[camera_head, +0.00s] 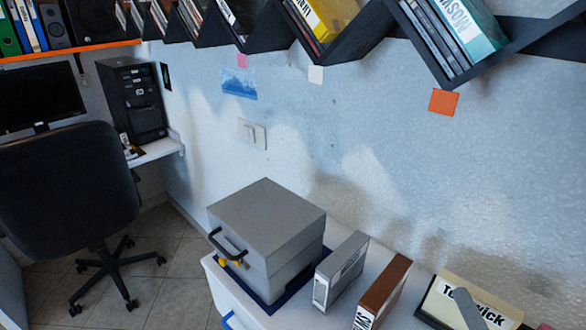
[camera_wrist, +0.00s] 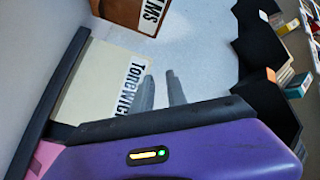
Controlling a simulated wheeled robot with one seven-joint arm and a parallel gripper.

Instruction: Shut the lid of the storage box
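The grey storage box (camera_head: 290,272) stands on the white cabinet at the centre of the head view. Its flat grey lid (camera_head: 266,212) lies over the top, with a black handle (camera_head: 228,246) at the front left. The lid looks down or nearly down; I cannot tell whether a small gap is left. My gripper (camera_wrist: 160,82) shows two grey fingers apart with nothing between them in the wrist view. In the head view a grey finger (camera_head: 467,308) shows at the lower right, in front of the Tonewick case and well right of the box. The box is not in the wrist view.
A grey case (camera_head: 342,270), a brown case (camera_head: 384,292) and the cream Tonewick case (camera_head: 480,302) stand right of the box. Slanted black disc shelves (camera_head: 325,40) hang above. An office chair (camera_head: 70,190) and computer tower (camera_head: 132,98) are at left.

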